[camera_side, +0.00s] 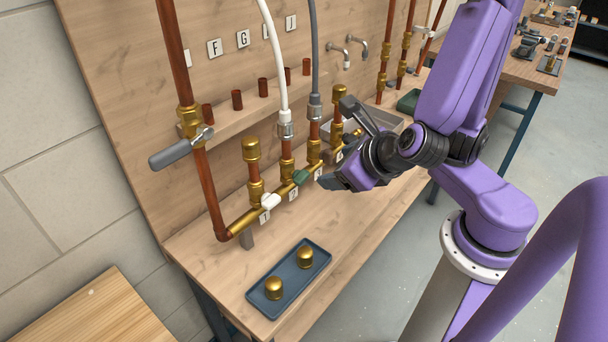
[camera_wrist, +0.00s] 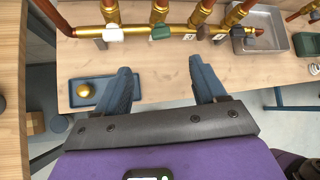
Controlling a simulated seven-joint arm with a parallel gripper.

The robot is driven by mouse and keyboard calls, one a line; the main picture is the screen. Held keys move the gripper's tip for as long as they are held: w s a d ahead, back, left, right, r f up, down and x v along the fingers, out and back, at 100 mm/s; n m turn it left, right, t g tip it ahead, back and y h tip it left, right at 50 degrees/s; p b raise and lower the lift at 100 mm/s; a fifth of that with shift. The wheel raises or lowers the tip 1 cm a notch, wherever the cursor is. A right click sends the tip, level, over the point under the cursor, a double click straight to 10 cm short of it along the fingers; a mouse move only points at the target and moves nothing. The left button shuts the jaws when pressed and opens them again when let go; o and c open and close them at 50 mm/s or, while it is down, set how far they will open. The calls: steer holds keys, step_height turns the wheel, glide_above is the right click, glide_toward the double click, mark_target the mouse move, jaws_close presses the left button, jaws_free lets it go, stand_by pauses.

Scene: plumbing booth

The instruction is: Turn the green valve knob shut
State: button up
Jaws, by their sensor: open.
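The green valve knob (camera_side: 300,177) sits on the front of the horizontal brass manifold (camera_side: 243,220), to the right of a white knob (camera_side: 269,201). In the wrist view the green knob (camera_wrist: 161,32) is near the top middle, with the white knob (camera_wrist: 114,33) to its left. My gripper (camera_side: 339,145) is open, with nothing between its fingers. In the wrist view my gripper (camera_wrist: 160,68) has its two blue-grey fingers spread below the green knob, apart from it. In the side view my gripper covers part of the manifold's right end.
A blue tray (camera_side: 253,297) with two brass caps lies at the bench's front. White and grey hoses and copper pipes rise from the manifold. A grey lever valve (camera_side: 170,154) is on the left pipe. A metal tray (camera_wrist: 266,22) stands right. Bare bench lies before the manifold.

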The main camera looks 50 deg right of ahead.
mark_target(302, 175)
steer(key=x, duration=1.6)
steer(key=shift+w+d+f, duration=0.15)
steer(key=shift+w+f, duration=0.05)
steer(key=shift+f, duration=0.1)
steer(key=c, duration=1.1)
steer(key=shift+o, duration=0.2)
steer(key=shift+d+r+m+y, duration=0.1)
steer(key=shift+d+m+y, duration=0.15)
steer(key=shift+m+y, duration=0.85)
steer(key=shift+n+y, duration=0.3)
steer(key=shift+y, duration=0.1)
steer(key=o, duration=1.1)
steer(key=shift+c, duration=0.2)
